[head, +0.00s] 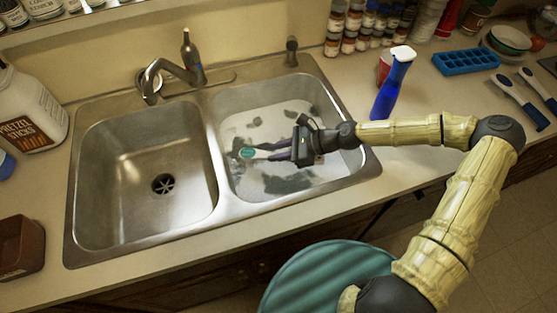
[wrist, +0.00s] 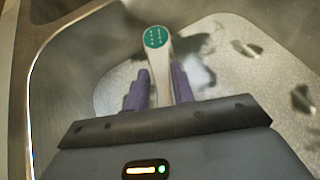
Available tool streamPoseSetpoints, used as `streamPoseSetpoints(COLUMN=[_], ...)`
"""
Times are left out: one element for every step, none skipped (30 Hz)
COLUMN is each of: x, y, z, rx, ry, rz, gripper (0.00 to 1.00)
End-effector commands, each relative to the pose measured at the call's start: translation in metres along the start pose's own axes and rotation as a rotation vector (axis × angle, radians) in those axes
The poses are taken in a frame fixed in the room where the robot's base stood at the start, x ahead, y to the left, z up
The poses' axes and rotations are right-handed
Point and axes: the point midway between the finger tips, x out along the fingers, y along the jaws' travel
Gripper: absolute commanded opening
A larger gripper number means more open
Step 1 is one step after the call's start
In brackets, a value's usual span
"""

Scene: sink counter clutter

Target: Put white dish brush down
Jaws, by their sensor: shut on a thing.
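The white dish brush (wrist: 161,72) has a pale handle with a round green end. In the wrist view it lies between the two purple fingers of my gripper (wrist: 161,88), which is shut on it. In the head view my gripper (head: 276,151) is over the right sink basin (head: 330,110), and the brush (head: 248,153) points left from it, green end toward the basin's middle. The rest of the brush is hidden by the gripper. I cannot tell whether the brush touches the basin floor.
The left basin (head: 125,165) is empty, with a drain. A faucet (head: 180,72) stands behind the divider. A white jug (head: 30,105) and a brown container (head: 20,248) are at left.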

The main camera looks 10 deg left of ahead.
Motion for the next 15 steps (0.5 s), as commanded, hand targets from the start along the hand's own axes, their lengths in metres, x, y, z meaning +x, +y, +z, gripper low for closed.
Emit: streamPoseSetpoints(x=[0.004,0.006,0.007,0.008,0.009,0.009,0.009,0.009,0.009,0.009,0.009,0.009,0.009,0.01,0.011], y=[0.001,0.0,0.0,0.0,0.0,0.0,0.0,0.0,0.0,0.0,0.0,0.0,0.0,0.0,0.001], z=[-0.007,-0.011,-0.014,-0.016,-0.018,-0.018,-0.018,-0.018,-0.018,-0.018,-0.018,-0.018,-0.018,-0.019,-0.021], rx=[0.003,0.004,0.003,0.003,0.003,0.003,0.002,0.002,0.002,0.002,0.002,0.002,0.002,0.002,0.002], ry=[-0.002,-0.002,-0.001,-0.001,-0.001,-0.001,-0.001,0.0,0.0,0.0,0.0,0.0,0.0,-0.001,-0.001], rz=[0.0,-0.001,-0.003,-0.003,-0.003,-0.004,-0.004,-0.004,-0.004,-0.004,-0.004,-0.004,-0.004,-0.003,-0.003], gripper=[0.0,0.0,0.0,0.0,0.0,0.0,0.0,0.0,0.0,0.0,0.0,0.0,0.0,0.0,0.0])
